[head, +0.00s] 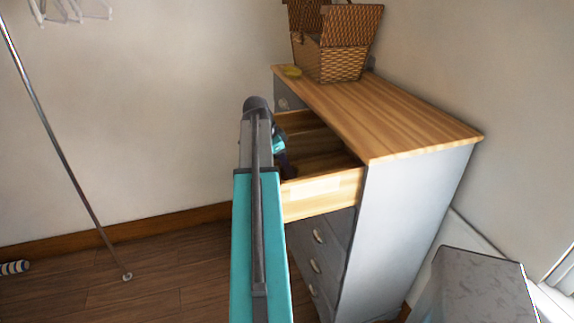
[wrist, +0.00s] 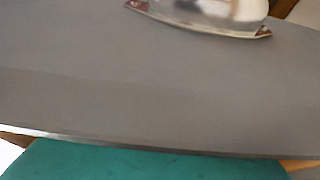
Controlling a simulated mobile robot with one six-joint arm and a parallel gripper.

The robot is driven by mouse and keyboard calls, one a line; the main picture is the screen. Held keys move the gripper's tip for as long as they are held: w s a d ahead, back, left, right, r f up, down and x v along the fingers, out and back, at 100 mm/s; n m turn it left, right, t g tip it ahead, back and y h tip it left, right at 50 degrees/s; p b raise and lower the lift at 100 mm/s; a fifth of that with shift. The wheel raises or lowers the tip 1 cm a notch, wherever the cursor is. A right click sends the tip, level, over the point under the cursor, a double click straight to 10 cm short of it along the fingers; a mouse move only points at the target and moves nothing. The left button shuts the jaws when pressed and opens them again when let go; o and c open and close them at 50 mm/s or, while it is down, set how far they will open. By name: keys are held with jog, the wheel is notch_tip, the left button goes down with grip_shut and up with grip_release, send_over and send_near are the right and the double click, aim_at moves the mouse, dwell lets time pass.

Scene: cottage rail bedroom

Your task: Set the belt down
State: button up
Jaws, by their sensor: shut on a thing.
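My gripper (head: 280,146) shows in small part just right of my arm, over the open top drawer (head: 325,187) of the dresser. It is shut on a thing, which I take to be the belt. Below it a dark narrow shape (head: 287,166) reaches down toward the drawer's inside; I cannot tell how much of that is belt and how much is finger. The wrist view shows neither fingertips nor belt clearly. There a grey panel (wrist: 150,85) with a metal handle (wrist: 215,12) fills the picture, above a flat dark teal shape along the bottom edge.
The dresser's wooden top (head: 400,115) is clear toward the front. A metal pole (head: 65,150) stands left. A grey block (head: 475,285) is at lower right.

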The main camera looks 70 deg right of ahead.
jog(key=shift+f, duration=0.2)
jog(key=o, duration=1.2)
jog(key=shift+o, duration=0.2)
jog(key=b+v, duration=0.3)
jog(key=v, duration=0.9)
jog(key=shift+r, duration=0.1)
